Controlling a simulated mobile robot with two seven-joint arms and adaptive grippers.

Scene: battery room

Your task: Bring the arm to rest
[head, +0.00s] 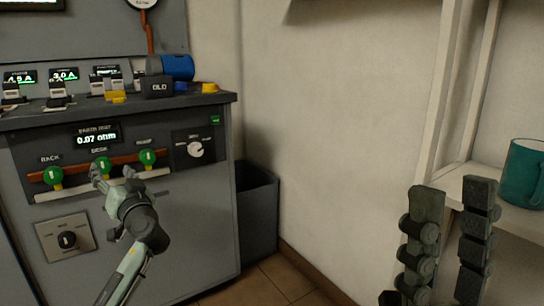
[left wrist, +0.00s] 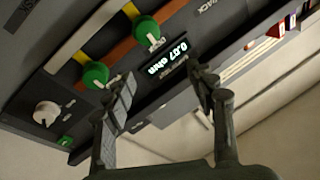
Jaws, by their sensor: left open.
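My left gripper (head: 113,174) is open and empty in front of the grey bench panel, its fingertips near the middle green knob (head: 101,165) in the head view. In the left wrist view, the open left fingers (left wrist: 164,88) stand apart, with the lit "0.07 ohm" display (left wrist: 166,58) showing between them. One finger overlaps a green knob (left wrist: 95,73) there; whether it touches cannot be told. My right gripper (head: 449,225) is at the lower right of the head view, its two dark fingers upright and apart, with nothing between them.
Green knobs sit on a copper bar at the left (head: 53,175) and right (head: 148,157). A dial (head: 195,149) and a lower switch (head: 67,240) are on the panel. A grey bin (head: 257,215) stands beside the bench. A white shelf (head: 510,212) holds a teal mug (head: 524,174).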

